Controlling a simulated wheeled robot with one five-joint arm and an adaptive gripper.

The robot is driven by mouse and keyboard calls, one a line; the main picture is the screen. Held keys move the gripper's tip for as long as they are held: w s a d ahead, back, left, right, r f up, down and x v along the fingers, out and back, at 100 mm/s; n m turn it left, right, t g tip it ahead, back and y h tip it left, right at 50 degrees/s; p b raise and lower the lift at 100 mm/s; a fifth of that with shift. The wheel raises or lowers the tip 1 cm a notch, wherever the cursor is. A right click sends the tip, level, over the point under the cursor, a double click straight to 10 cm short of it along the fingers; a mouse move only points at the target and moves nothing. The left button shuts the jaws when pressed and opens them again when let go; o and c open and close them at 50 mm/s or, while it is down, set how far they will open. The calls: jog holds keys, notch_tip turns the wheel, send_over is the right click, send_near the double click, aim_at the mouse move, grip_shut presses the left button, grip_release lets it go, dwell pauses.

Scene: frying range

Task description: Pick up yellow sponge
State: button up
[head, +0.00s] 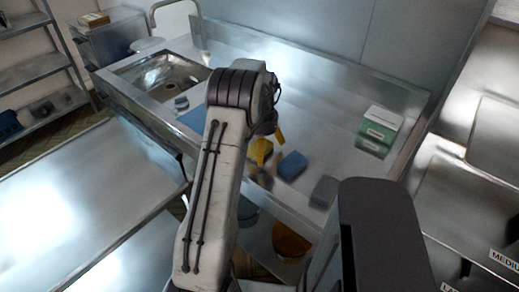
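A yellow item (260,151), which looks like the yellow sponge, lies on the steel counter (330,140) near its front edge. It is partly hidden by my arm and its shape is hard to make out. My gripper (268,127) is mostly hidden behind the arm's dark joint, just above and beside this yellow item. A small orange-yellow piece (280,136) shows by the gripper; I cannot tell whether it belongs to it. Whether the fingers are open or touching anything cannot be seen.
A blue sponge (292,165) lies just right of the yellow item, and a grey block (325,191) lies further right. A green-and-white box (381,124) stands at the counter's right. A sink (160,75) is at the left. Counter behind the sponges is clear.

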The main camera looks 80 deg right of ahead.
jog(key=c, duration=0.8)
jog(key=shift+c, duration=0.2)
jog(key=shift+r, duration=0.1)
jog(key=shift+r, duration=0.75)
notch_tip(320, 180, up, 2)
jog(key=shift+d+r+b, duration=0.1)
jog(key=shift+b, duration=0.2)
jog(key=s+a+r+b, duration=0.1)
jog(key=s+a+r, duration=0.5)
jog(key=s, duration=0.3)
jog(key=shift+s+a+r+b, duration=0.3)
jog(key=shift+a+r+b, duration=0.1)
jog(key=shift+r, duration=0.2)
